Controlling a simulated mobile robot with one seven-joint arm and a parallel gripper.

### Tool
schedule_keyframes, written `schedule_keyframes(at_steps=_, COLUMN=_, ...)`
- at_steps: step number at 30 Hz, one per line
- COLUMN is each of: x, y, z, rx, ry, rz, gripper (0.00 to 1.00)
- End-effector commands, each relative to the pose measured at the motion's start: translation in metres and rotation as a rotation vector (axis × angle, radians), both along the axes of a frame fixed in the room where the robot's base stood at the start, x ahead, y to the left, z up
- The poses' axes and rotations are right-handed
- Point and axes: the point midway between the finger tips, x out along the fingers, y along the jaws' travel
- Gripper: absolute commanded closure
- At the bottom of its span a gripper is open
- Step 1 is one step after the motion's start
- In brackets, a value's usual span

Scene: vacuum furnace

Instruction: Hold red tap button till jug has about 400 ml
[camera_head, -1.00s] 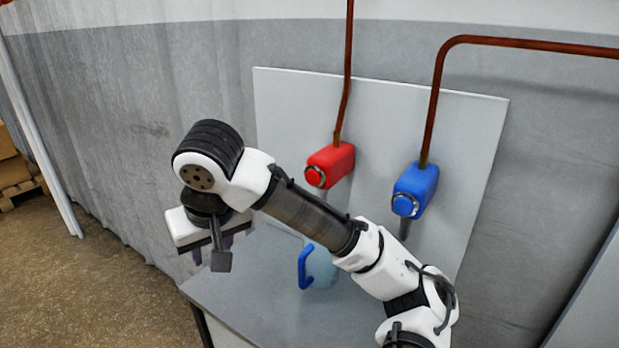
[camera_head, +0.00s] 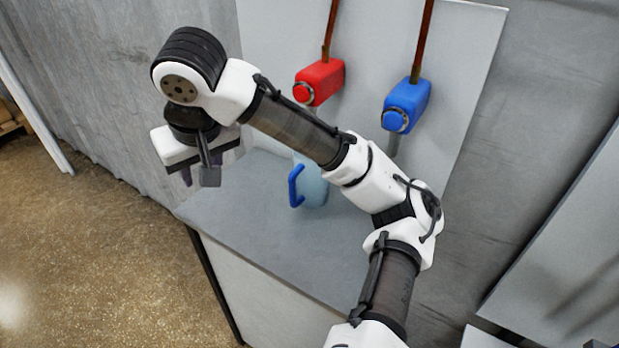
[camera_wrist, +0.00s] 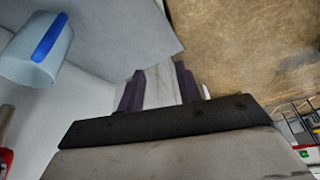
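The red tap (camera_head: 323,80) is fixed on the grey wall panel, with its round red button (camera_head: 302,92) facing out. A sliver of it shows at the left edge of the wrist view (camera_wrist: 6,160). The jug (camera_head: 316,188), pale blue and see-through with a blue handle, stands upright on the grey table below the red tap. My arm covers part of its top. The jug also shows in the wrist view (camera_wrist: 38,58); its water level cannot be told. My gripper (camera_head: 198,178) is open and empty, left of the jug and pointing down, touching neither tap nor jug.
A blue tap (camera_head: 408,103) with a blue button sits right of the red one. Copper pipes (camera_head: 332,25) run up from both. The table (camera_head: 250,220) is bare left of the jug. Open floor (camera_head: 90,255) lies to the left.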

Motion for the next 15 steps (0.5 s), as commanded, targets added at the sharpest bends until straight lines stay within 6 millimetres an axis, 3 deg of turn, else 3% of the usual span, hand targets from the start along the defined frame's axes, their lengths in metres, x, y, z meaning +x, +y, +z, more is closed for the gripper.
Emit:
schedule_keyframes(at_steps=2, x=0.0000, y=0.0000, z=0.0000, rx=0.000, ry=0.000, rz=0.000, gripper=0.66)
schedule_keyframes(at_steps=9, x=0.0000, y=0.0000, z=0.0000, rx=0.000, ry=0.000, rz=0.000, gripper=0.98)
schedule_keyframes(at_steps=15, x=0.0000, y=0.0000, z=0.0000, rx=0.000, ry=0.000, rz=0.000, gripper=1.00)
